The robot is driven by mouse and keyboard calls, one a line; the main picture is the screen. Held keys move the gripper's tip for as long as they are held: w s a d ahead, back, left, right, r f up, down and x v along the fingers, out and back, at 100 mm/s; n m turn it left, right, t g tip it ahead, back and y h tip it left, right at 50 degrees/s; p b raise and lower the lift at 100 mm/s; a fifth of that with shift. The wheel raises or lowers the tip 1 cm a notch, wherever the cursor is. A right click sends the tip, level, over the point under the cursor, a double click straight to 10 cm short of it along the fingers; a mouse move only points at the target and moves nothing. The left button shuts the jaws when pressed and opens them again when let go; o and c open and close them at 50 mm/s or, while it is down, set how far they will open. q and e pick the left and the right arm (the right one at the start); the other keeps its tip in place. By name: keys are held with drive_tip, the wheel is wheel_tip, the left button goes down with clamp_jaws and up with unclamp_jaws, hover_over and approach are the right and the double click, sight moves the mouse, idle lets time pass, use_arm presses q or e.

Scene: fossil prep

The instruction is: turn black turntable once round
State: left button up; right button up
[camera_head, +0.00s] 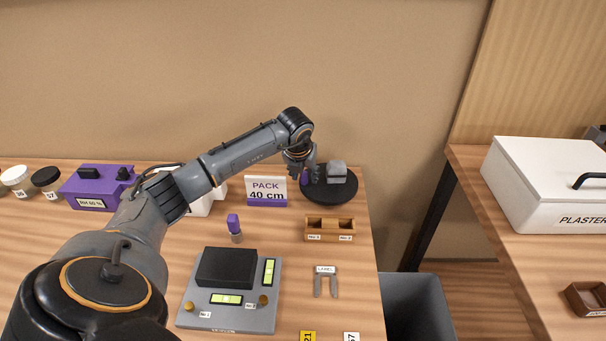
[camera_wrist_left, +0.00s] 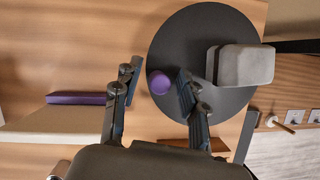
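The black turntable (camera_head: 318,195) is a round disc at the back right of the table. It also shows in the left wrist view (camera_wrist_left: 185,50). A grey block (camera_head: 336,171) stands on it, and a purple knob (camera_wrist_left: 160,83) sits near its edge. My left gripper (camera_head: 303,172) is over the turntable's left edge. In the left wrist view its open fingers (camera_wrist_left: 155,80) stand on either side of the knob, with a gap to the left finger; I cannot tell whether the right finger touches it. My right gripper is not in view.
A "PACK 40 cm" sign (camera_head: 266,190) stands left of the turntable. A wooden two-part box (camera_head: 330,240) is in front of it. A purple-topped bottle (camera_head: 234,226) and a grey device (camera_head: 240,318) stand nearer. A bin (camera_head: 418,305) is beyond the table's right edge.

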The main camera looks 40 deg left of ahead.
use_arm(q)
drive_tip(key=v, duration=1.2)
